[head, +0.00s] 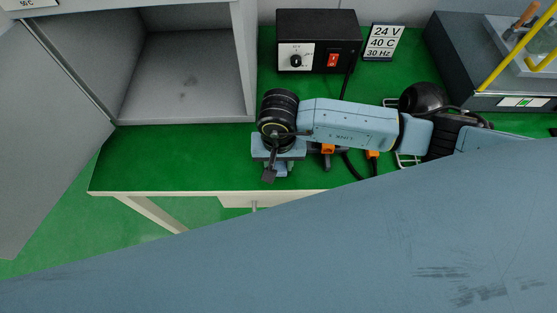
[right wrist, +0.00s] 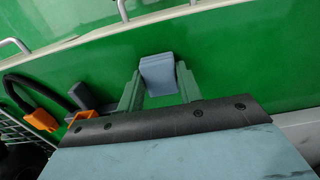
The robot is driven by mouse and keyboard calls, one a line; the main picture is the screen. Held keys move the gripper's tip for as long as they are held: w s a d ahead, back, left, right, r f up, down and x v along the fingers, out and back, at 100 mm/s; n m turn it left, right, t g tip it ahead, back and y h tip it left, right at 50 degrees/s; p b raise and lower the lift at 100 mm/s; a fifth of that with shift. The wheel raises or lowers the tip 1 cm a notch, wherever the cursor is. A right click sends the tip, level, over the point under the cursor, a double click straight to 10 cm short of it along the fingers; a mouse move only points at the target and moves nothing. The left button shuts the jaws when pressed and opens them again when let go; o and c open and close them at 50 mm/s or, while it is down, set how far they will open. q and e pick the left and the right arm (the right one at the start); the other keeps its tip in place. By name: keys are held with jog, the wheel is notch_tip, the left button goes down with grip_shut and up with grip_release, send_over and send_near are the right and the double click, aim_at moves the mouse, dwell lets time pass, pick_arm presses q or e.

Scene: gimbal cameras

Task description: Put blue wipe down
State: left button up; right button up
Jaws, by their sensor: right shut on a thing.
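The blue wipe (right wrist: 157,72) shows in the right wrist view as a small folded light-blue block between the two fingers of my right gripper (right wrist: 160,86). The fingers are shut on it from both sides. Behind it is the green table top (right wrist: 225,70), near the table's pale edge. I cannot tell whether the wipe touches the table. In the head view my right gripper (head: 277,168) is over the front part of the green table, and my arm largely hides what it holds. My left gripper is not in view.
An open grey cabinet (head: 180,75) stands at the left. A black power box (head: 318,42) and a sign (head: 384,42) are behind my arm. Orange-ended cables (right wrist: 40,118) and a wire rack (right wrist: 20,130) lie near my gripper. The table's front left (head: 170,172) is clear.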

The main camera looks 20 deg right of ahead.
jog(key=shift+f, duration=0.1)
jog(key=o, duration=1)
jog(key=shift+o, duration=0.2)
jog(key=shift+r, duration=0.25)
notch_tip(320, 180, up, 12)
jog(key=shift+f, duration=0.1)
